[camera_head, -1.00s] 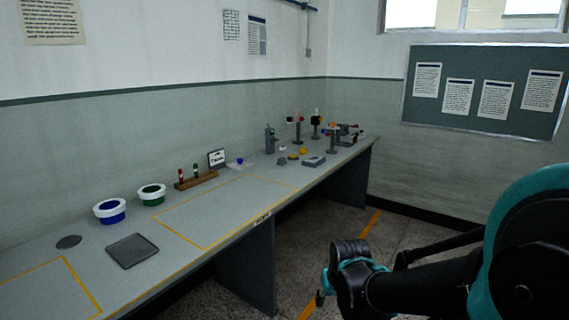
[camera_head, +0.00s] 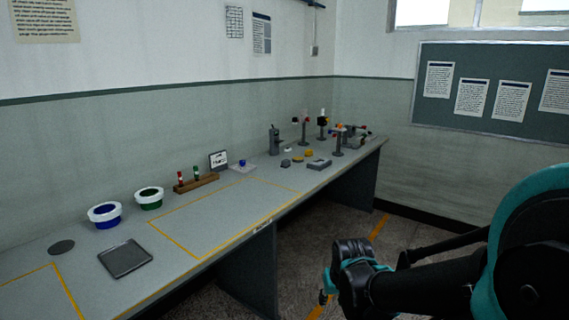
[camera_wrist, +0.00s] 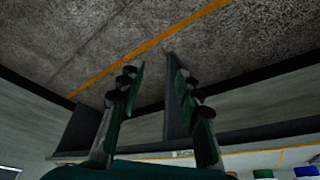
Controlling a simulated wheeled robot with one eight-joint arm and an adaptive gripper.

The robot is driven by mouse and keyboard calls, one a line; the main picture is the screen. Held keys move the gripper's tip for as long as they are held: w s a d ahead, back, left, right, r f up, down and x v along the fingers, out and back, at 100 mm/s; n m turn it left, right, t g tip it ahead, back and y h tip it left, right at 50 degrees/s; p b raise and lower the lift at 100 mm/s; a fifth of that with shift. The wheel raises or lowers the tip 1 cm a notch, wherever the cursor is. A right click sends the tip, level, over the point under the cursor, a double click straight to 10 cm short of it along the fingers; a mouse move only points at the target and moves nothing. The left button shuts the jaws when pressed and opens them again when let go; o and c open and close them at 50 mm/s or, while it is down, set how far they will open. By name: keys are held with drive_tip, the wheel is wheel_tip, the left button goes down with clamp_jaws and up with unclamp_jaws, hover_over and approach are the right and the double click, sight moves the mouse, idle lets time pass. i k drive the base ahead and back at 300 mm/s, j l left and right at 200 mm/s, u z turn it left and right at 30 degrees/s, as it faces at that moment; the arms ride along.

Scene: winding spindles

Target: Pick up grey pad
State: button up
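A flat grey square piece with a thin rim (camera_head: 125,258) lies on the near left part of the bench. A dark grey round disc (camera_head: 61,247) lies flat to its left. Small grey pieces (camera_head: 286,163) lie near the far end. I cannot tell for sure which of these is the grey pad. My gripper hangs beyond the bench's front edge at the lower right of the head view, far from all of them. In the wrist view my gripper (camera_wrist: 155,76) has its two fingers apart, with nothing between them but floor and the bench's side panel behind.
The long bench (camera_head: 60,292) runs along the wall, with yellow outlined areas. Several upright spindles (camera_head: 338,142) crowd the far end. Floor before the bench is clear.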

sight(286, 164)
drive_tip(key=i+l+u, duration=0.3)
drive_tip(key=i+l, duration=1.2)
drive_tip(key=i, duration=0.1)
